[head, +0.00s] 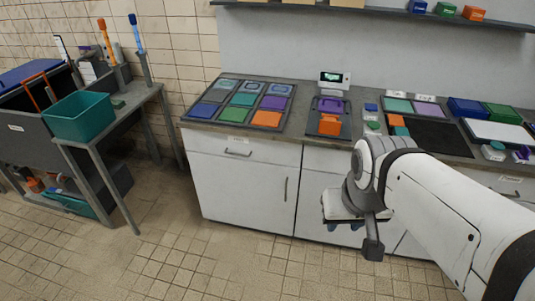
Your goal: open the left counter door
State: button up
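The left counter door (240,190) is a white panel in the base cabinet, below a drawer, and looks shut flush with the front. Its grey upright handle (286,189) is near the door's right edge. My gripper (345,226) is to the right of this handle, in front of the neighbouring white cabinet front, and apart from the handle. My wrist and arm hide part of the cabinets on the right.
The drawer (237,146) above the door has a horizontal handle. Trays with coloured pieces (240,102) and a small scale (330,115) stand on the countertop. A grey bench with a teal bin (80,117) is on the left. The tiled floor (215,265) before the door is clear.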

aim_at(262, 196)
jog(key=u, duration=0.05)
jog(key=i, duration=1)
jog(key=u, duration=0.05)
